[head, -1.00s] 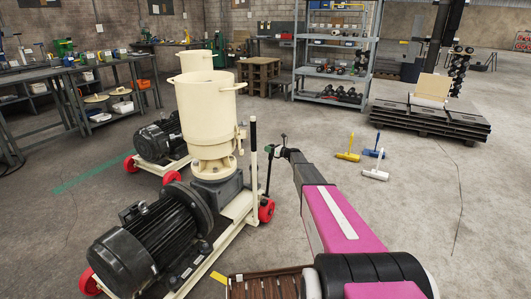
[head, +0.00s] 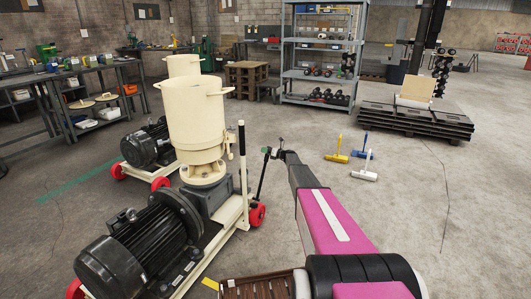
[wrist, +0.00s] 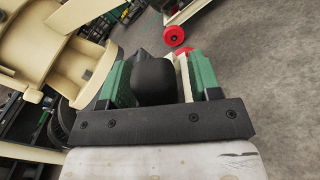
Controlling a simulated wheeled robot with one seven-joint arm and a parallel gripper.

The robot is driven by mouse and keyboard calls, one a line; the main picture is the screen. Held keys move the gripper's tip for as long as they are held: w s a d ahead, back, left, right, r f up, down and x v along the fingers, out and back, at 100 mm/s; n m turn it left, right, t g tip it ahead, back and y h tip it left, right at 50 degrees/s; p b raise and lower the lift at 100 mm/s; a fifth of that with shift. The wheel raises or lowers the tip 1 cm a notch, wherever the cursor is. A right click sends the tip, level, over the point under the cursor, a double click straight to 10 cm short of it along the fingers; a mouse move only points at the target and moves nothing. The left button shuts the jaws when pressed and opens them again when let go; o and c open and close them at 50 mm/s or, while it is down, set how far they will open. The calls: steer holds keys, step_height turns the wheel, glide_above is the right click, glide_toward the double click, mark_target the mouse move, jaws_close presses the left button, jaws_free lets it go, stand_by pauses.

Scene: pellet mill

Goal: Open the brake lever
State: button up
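The pellet mill (head: 195,122) is cream, with a black motor, at left centre in the head view. A cream upright with a black grip (head: 241,137) stands at its right. A thin dark rod (head: 260,180) slants down from my gripper (head: 267,152) towards the red wheel; I cannot tell which of the two is the brake lever. In the wrist view my gripper (wrist: 160,85) has its green fingers apart. A rounded black grip (wrist: 155,80) shows between them, close to the left finger, with a gap on the right. I cannot tell whether it touches.
A second mill stands behind the first. A grey shelf (head: 318,75) and stacked dark platforms (head: 415,117) are farther back. The floor on the right is mostly clear.

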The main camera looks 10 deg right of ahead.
steer(key=v, duration=1)
steer(key=shift+s+d, duration=0.2)
steer(key=shift+d, duration=0.15)
steer(key=s+a+n+g+h, duration=0.25)
steer(key=s+a+n, duration=0.3)
steer(key=s, duration=0.65)
steer(key=s+a+r+n+g+h, duration=0.1)
steer(key=s+a+n+g, duration=0.2)
steer(key=s+a+n, duration=0.55)
steer(key=s+a+n+g+h, duration=0.25)
steer(key=s+a, duration=0.25)
steer(key=s, duration=0.9)
steer(key=s+r+n+g+h, duration=0.1)
steer(key=s+n, duration=0.4)
steer(key=s, duration=0.5)
steer(key=s+r+n+h, duration=0.2)
steer(key=s+n+h, duration=0.2)
steer(key=s, duration=0.7)
steer(key=s+r+n+g+h, duration=0.1)
steer(key=s+r+n+h, duration=0.1)
steer(key=s+n, duration=0.4)
steer(key=s+h, duration=0.1)
steer(key=s, duration=0.3)
steer(key=shift+s+d+r+g+h, duration=0.3)
steer(key=shift+s+d+r, duration=0.05)
steer(key=shift+s+d, duration=0.05)
